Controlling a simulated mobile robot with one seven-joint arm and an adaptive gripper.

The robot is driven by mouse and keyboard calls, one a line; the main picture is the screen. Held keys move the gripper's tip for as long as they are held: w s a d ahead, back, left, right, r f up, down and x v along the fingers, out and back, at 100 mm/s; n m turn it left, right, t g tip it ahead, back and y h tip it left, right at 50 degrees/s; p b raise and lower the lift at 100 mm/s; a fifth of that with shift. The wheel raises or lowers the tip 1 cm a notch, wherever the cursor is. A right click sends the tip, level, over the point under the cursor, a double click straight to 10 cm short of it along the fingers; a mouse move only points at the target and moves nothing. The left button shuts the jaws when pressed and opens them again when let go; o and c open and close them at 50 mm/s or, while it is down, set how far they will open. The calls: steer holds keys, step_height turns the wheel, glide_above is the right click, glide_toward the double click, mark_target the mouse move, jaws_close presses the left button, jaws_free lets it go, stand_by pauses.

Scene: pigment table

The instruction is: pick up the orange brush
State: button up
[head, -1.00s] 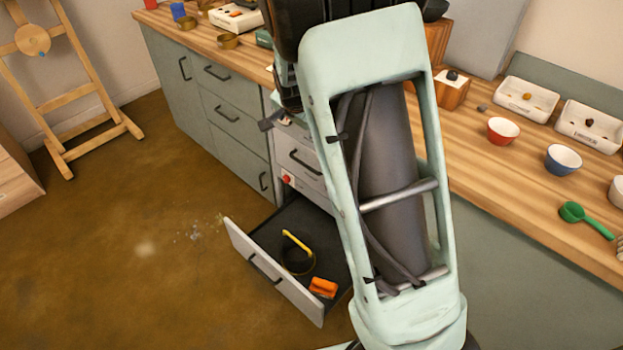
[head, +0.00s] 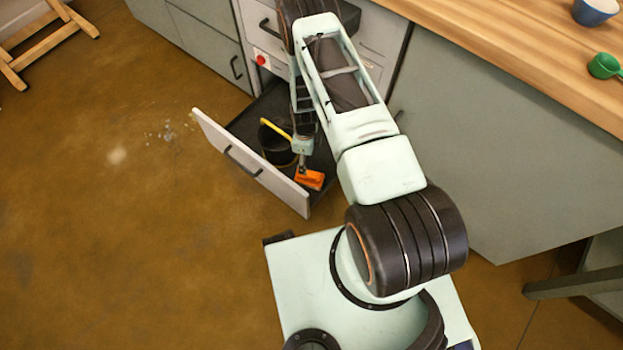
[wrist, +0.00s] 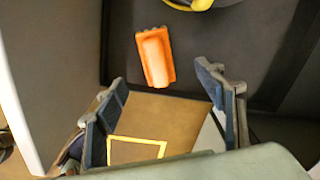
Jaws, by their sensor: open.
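The orange brush (head: 309,179) lies in the open drawer near its front right corner. In the wrist view the brush (wrist: 155,56) lies on the dark drawer floor, beyond my fingertips. My gripper (wrist: 165,88) is open and empty, its two dark fingers spread apart, with the brush ahead of the gap between them. In the head view my gripper (head: 303,165) hangs down over the drawer beside the brush; its fingertips are hard to make out there.
The drawer (head: 238,161) is pulled out, its front wall and side edges close to my gripper. A wooden counter (head: 515,55) is above at the right. The floor at the left is mostly clear.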

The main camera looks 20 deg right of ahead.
mark_target(309, 173)
steer(key=shift+m, duration=0.4)
steer(key=f, duration=0.2)
steer(key=s+f+b, duration=0.1)
steer(key=f, duration=0.4)
steer(key=shift+s+b, duration=0.15)
steer(key=shift+b, duration=0.15)
steer(key=shift+d+f+b, duration=0.2)
steer(key=shift+f+b, duration=0.35)
steer(key=shift+f, duration=0.95)
steer(key=shift+d+f+b, duration=0.15)
steer(key=shift+f+b, duration=0.35)
steer(key=shift+f, duration=1)
steer(key=shift+c, duration=0.2)
steer(key=c, duration=1.4)
steer(key=shift+r, duration=0.2)
step_height(309, 173, up, 10)
steer(key=p, duration=0.3)
steer(key=shift+f, duration=0.1)
